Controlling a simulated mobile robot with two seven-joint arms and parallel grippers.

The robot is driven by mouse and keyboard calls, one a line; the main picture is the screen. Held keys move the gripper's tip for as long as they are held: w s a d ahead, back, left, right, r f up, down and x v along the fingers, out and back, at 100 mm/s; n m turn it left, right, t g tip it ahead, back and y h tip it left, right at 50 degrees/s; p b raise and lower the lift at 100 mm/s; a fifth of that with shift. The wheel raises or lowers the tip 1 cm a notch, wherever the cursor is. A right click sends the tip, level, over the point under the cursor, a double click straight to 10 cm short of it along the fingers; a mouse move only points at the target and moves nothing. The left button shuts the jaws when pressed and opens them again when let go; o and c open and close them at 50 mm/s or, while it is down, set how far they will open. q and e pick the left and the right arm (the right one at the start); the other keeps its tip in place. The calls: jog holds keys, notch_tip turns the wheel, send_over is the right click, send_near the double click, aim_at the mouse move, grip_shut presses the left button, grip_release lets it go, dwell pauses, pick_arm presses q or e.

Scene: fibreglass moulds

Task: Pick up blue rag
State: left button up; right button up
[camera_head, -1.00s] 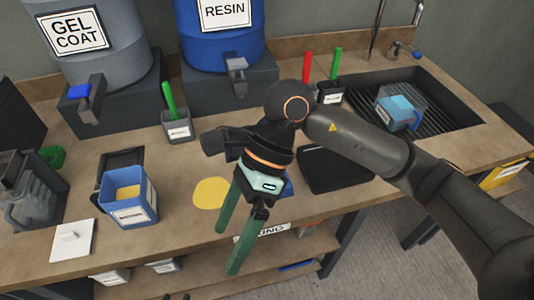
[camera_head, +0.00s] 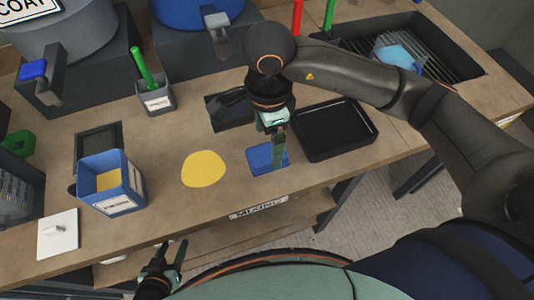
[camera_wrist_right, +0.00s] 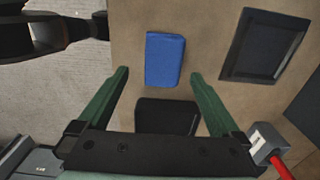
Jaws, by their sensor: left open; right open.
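The blue rag (camera_head: 262,159) lies flat and folded on the wooden worktop, near its front edge. It shows whole in the right wrist view (camera_wrist_right: 165,60), between and beyond the fingertips. My right gripper (camera_head: 279,160) is open above the rag and partly covers its right side in the head view. Its green fingers (camera_wrist_right: 158,76) stand apart on either side of the rag in the wrist view, with nothing between them. My left gripper (camera_head: 172,255) is open and empty, low in front of the worktop at the bottom of the head view.
A black tray (camera_head: 335,130) stands right of the rag. A yellow spill (camera_head: 203,170) and a blue container (camera_head: 111,185) lie to the left. A grey holder (camera_head: 157,98) with a green-handled tool stands behind. A sink (camera_head: 440,55) is at the far right.

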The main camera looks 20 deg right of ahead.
aim_at(267, 153)
jog(key=f, duration=0.5)
jog(key=shift+w+f+p, duration=0.15)
jog(key=shift+w+p, duration=0.1)
jog(key=shift+p, duration=0.15)
jog(key=c, duration=1.3)
jog(key=shift+r, duration=0.75)
jog(key=s+r, duration=0.4)
jog(key=s+a+r, duration=0.1)
jog(key=s+r, duration=0.2)
jog(key=s, duration=0.2)
jog(key=s+a+r, duration=0.1)
jog(key=s+r, duration=0.3)
jog(key=s, duration=0.1)
jog(key=shift+a+r, duration=0.1)
jog(key=shift+r, duration=0.2)
